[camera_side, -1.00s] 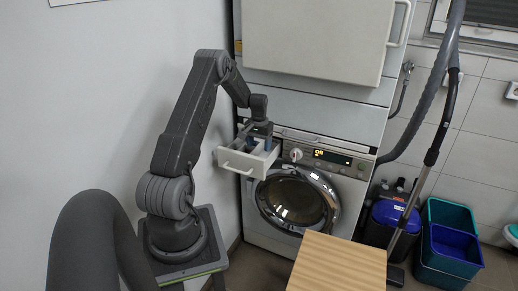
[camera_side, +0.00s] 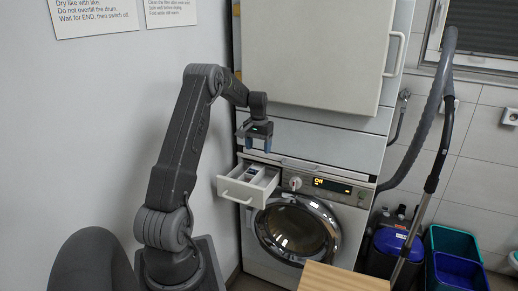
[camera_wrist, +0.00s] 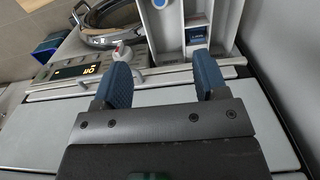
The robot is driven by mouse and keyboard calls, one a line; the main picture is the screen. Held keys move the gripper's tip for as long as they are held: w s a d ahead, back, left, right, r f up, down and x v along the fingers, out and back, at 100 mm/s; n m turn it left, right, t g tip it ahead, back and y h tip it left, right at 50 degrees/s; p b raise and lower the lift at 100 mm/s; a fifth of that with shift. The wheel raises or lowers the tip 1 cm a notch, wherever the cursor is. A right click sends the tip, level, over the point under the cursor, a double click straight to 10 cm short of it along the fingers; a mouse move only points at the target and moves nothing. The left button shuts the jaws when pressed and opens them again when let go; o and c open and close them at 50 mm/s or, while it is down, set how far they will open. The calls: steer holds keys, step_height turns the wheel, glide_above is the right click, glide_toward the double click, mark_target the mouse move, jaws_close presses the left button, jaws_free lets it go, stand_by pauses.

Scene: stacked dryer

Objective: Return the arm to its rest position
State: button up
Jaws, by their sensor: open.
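My gripper (camera_side: 256,146) points down above the washer's pulled-out detergent drawer in the side view. Its two blue fingers are apart with nothing between them, as the wrist view (camera_wrist: 163,85) also shows. My arm rises from its base at the left and bends over toward the machine. The white drawer (camera_side: 231,189) stands open, with a blue piece in one compartment (camera_wrist: 196,34). The drawer lies below the fingers and apart from them.
The washer (camera_side: 256,258) has a round glass door, shut, and a lit display (camera_side: 333,186). The dryer (camera_side: 315,50) stands above it. A wooden top (camera_side: 345,279) is in front. A vacuum hose (camera_side: 432,110) and bins (camera_side: 460,240) stand at the right.

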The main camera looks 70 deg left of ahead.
steer(key=w+d+r+m+t, duration=0.1)
steer(key=d+r, duration=0.4)
steer(key=d, duration=0.4)
steer(key=w+d+r+m+y, duration=0.1)
steer(key=d+r+m, duration=0.1)
steer(key=d+r, duration=0.45)
steer(key=w+d+r+m+t, duration=0.1)
steer(key=d+r, duration=0.2)
steer(key=d, duration=0.7)
steer(key=s+d+m+t+h, duration=0.1)
steer(key=s+d+m+t, duration=0.2)
steer(key=s+d, duration=1.2)
steer(key=d+m, duration=0.2)
steer(key=d, duration=0.2)
steer(key=shift+s+d+r+t, duration=0.15)
steer(key=shift+s+d+t, duration=0.15)
steer(key=shift+s+d, duration=0.1)
